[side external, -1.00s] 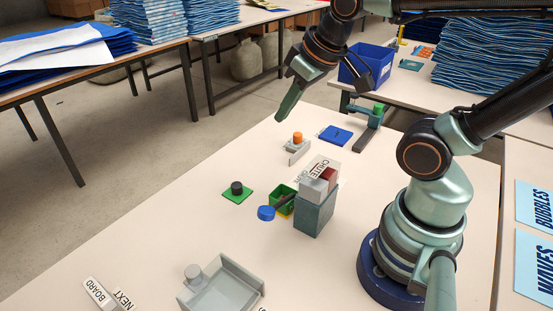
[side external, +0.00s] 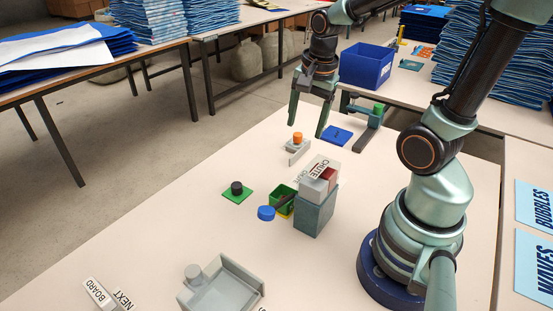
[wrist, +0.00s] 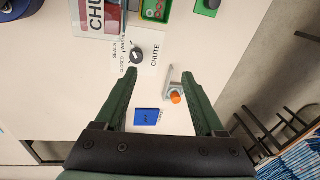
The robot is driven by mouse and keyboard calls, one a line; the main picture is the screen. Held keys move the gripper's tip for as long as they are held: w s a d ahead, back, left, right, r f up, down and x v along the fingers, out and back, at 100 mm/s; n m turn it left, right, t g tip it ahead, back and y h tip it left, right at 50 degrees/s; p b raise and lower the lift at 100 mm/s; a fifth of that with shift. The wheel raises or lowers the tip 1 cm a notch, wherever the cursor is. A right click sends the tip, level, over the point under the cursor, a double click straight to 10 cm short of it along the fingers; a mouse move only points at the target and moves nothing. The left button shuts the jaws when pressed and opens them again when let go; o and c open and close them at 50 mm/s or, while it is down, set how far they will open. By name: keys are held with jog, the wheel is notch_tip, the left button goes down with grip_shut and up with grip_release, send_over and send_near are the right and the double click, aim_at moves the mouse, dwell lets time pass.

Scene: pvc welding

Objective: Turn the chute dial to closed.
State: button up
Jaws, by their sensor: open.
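The chute dial (wrist: 136,56) is a dark round knob on a white card (wrist: 153,64) lettered SEALS, WASHERS, CLOSED and CHUTE. I cannot tell for sure which word it points to. In the side view the dial is hidden behind the grey chute box (side external: 315,214) with its CHUTE sign (side external: 317,166). My gripper (side external: 307,129) is open and empty, pointing down above the table near the orange-topped grey bracket. In the wrist view my gripper (wrist: 160,73) has its left fingertip just below the dial in the picture, apparently above the card.
A green bin (side external: 281,199), a blue lid (side external: 266,213) and a black knob on a green plate (side external: 237,190) lie nearby.

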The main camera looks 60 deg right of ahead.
jog(key=d+f+m, duration=0.1)
jog(key=f+m, duration=0.2)
jog(key=f, duration=0.2)
jog(key=s+d+f+m+g, duration=0.1)
jog(key=d+f+m, duration=0.1)
jog(key=f, duration=0.4)
jog(key=s+d+f+m+g, duration=0.1)
jog(key=f+m, duration=0.4)
jog(key=f, duration=0.1)
jog(key=shift+d+y, duration=0.3)
jog(key=shift+d, duration=0.1)
grip_shut()
